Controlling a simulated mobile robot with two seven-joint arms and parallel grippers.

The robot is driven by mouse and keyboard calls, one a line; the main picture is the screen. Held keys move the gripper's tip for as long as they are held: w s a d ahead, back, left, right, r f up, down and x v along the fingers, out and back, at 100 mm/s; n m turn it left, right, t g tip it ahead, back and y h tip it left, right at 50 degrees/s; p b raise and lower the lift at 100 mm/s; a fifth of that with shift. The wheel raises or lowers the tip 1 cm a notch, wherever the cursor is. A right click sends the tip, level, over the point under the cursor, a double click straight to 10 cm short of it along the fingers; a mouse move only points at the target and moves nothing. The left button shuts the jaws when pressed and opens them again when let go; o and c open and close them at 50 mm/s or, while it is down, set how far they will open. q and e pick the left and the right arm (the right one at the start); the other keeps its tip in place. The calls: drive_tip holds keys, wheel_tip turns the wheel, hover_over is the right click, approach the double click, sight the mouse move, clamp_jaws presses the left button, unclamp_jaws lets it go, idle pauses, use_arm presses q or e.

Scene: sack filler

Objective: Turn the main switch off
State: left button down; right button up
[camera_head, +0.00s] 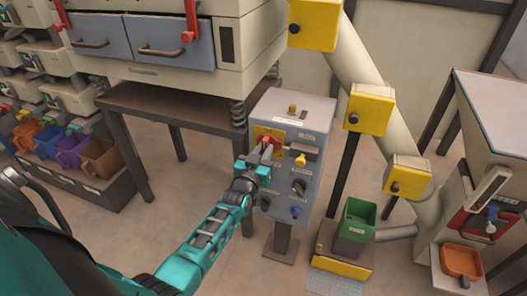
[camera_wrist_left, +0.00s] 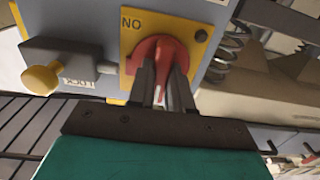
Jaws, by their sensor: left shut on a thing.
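The main switch is a red rotary knob (camera_head: 268,139) on a yellow plate (camera_head: 258,132), on the front of a grey control box (camera_head: 292,108) on a post. In the left wrist view the red knob (camera_wrist_left: 160,50) is partly hidden by my fingers, on its yellow plate (camera_wrist_left: 196,36) with ON lettering that appears upside down. My left gripper (camera_head: 264,155) is shut on the red knob, and its fingers also show in the wrist view (camera_wrist_left: 162,88). The knob's exact angle is hard to tell. My right gripper is not in view.
A grey latch block (camera_wrist_left: 62,54) with a yellow knob (camera_wrist_left: 42,79) sits beside the switch plate. Lower on the box are a dark knob (camera_head: 299,187) and a blue button (camera_head: 295,210). A green bin (camera_head: 355,218) stands to the right, a machine table (camera_head: 160,105) behind left.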

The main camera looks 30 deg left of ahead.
use_arm(q)
drive_tip(key=shift+r, duration=0.2)
drive_tip(key=c, duration=1)
unclamp_jaws()
drive_tip(key=shift+w+f, duration=0.1)
drive_tip(key=shift+f, duration=0.05)
drive_tip(key=shift+c, duration=0.2)
drive_tip(key=p+v, duration=0.1)
drive_tip(key=v, duration=1.2)
drive_tip(key=shift+p, duration=0.4)
drive_tip(key=shift+a, duration=0.1)
